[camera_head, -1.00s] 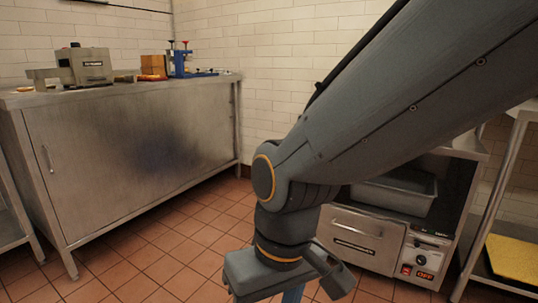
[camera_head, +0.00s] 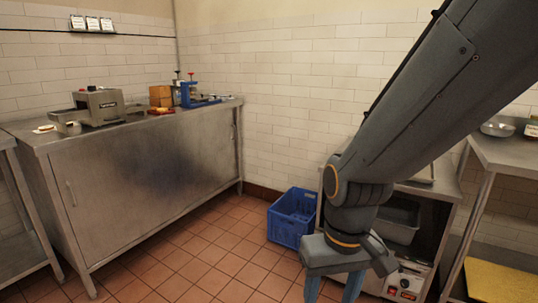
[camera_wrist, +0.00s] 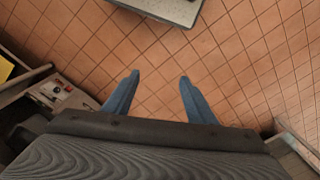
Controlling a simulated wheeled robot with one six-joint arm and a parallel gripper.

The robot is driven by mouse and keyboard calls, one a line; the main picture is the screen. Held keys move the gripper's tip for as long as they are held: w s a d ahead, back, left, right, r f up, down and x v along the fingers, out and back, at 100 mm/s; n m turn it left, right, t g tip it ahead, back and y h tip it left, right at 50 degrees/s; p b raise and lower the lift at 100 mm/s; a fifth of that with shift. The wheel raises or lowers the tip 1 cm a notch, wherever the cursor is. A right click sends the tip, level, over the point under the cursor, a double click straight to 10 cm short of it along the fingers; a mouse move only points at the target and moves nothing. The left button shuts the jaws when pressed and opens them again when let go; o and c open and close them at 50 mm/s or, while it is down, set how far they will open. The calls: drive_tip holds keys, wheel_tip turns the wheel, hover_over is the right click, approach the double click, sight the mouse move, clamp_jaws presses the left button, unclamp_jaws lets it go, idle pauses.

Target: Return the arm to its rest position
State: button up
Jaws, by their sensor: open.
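My gripper (camera_head: 333,287) hangs from my arm at the lower right of the head view, pointing down in front of the oven-like unit. Its fingertips are cut off by the bottom edge there. In the wrist view my gripper (camera_wrist: 159,76) shows two blue fingers spread wide apart, with only tiled floor between them. It is open and empty. My arm crosses the right half of the head view and hides part of the unit behind it.
A steel cabinet (camera_head: 140,190) stands at left with a grey machine (camera_head: 100,106) and a blue press (camera_head: 188,93) on top. A blue crate (camera_head: 291,218) sits on the floor by the wall. The oven-like unit (camera_head: 410,272) and a steel table (camera_head: 512,155) stand at right. Tiled floor is open between.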

drive_tip(key=s+d+r+m+p, duration=0.2)
drive_tip(key=d+r+p, duration=0.6)
drive_tip(key=p, duration=0.3)
drive_tip(key=shift+r+h, duration=0.3)
drive_tip(key=shift+r, duration=0.55)
drive_tip(key=shift+d, duration=0.1)
